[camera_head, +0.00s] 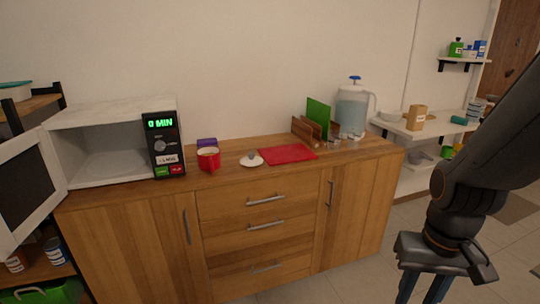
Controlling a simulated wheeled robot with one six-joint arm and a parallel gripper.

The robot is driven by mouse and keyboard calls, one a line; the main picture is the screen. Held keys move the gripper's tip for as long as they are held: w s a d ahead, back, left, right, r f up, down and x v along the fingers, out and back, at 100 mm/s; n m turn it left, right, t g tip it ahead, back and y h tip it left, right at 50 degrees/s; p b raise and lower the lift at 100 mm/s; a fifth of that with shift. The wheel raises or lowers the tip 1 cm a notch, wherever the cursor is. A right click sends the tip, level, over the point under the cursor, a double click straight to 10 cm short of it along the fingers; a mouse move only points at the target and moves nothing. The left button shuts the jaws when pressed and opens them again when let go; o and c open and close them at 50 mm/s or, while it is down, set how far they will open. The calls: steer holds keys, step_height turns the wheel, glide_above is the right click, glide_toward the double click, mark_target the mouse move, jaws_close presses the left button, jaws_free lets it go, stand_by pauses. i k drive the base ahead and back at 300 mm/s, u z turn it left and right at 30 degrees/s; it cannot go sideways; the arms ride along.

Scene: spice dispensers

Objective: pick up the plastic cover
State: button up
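A small white round piece with a greyish knob (252,160) lies on the wooden cabinet top, between a red mug and a red mat. It looks like the plastic cover, though it is small in view. My gripper (424,289) hangs at the lower right, in front of the cabinet and well away from the cover. Its two bluish fingers point down with a gap between them, and nothing shows in the gap. The fingertips are cut off by the bottom edge of the picture.
The red mug (208,159) stands left of the cover, the red mat (287,154) lies right of it. An open microwave (112,115) stands at the left, its door swung forward. A clear pitcher (352,108) and a wooden rack (304,128) stand at the back right. Floor is clear in front.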

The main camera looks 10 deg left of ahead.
mark_target(251, 160)
steer(key=u, duration=0.4)
steer(key=i, duration=0.95)
steer(key=u, duration=0.65)
